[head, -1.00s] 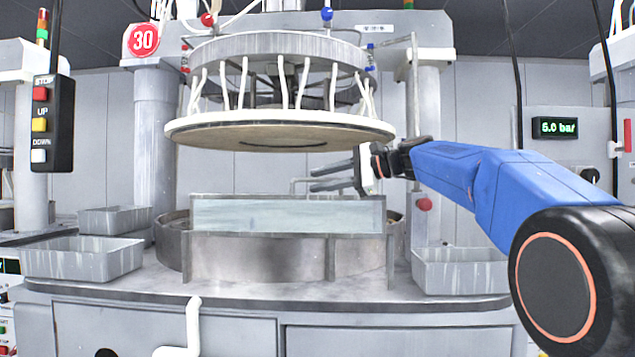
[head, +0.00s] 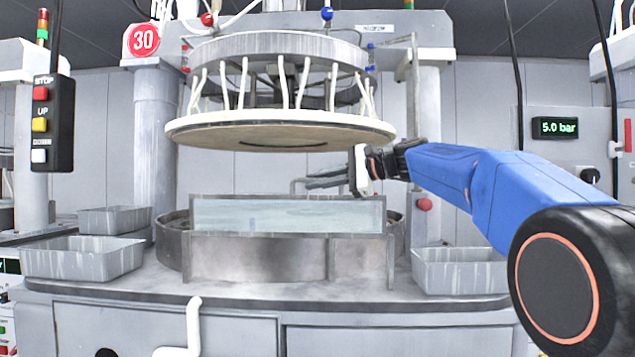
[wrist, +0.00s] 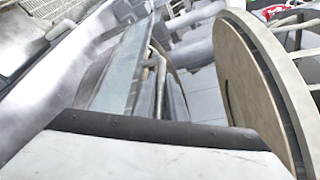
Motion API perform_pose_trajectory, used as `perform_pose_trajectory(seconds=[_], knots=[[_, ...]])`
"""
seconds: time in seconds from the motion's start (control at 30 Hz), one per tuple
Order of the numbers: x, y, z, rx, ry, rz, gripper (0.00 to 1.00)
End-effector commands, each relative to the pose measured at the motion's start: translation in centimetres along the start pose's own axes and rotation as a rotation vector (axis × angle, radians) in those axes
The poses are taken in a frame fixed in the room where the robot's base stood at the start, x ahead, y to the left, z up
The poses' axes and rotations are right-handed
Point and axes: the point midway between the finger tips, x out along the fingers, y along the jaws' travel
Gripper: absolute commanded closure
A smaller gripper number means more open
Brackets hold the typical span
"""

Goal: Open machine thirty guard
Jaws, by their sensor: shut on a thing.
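The guard (head: 288,215) of the machine marked 30 (head: 143,40) is a clear panel in a grey frame, standing upright in front of the round platen tub (head: 172,240). A thin bent grey handle rod (head: 297,182) shows above the panel's top edge. My gripper (head: 318,181) reaches in from the right, under the raised upper disc, with its fingers shut on the handle. In the wrist view, the handle (wrist: 160,80) rises beside the slanted guard panel (wrist: 125,65). The fingertips are hidden there behind the pale gripper body with its dark edge.
The raised pale upper disc (head: 280,130) hangs close above my gripper; in the wrist view it fills the right side (wrist: 255,85). Grey trays stand left (head: 82,260) and right (head: 458,272) of the tub. A button pendant (head: 53,123) hangs at left.

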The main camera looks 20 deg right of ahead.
Motion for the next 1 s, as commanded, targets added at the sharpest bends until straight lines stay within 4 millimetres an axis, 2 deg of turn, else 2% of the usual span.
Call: perform_pose_trajectory(seconds=[0.37,0.7,1.0], knots=[[-1.1,2.3,2.5,-0.200,-0.001,-0.087,1.00],[-2.1,6.1,4.8,-0.478,-0.003,-0.207,1.00],[-2.6,9.7,5.8,-0.706,-0.005,-0.305,1.00]])
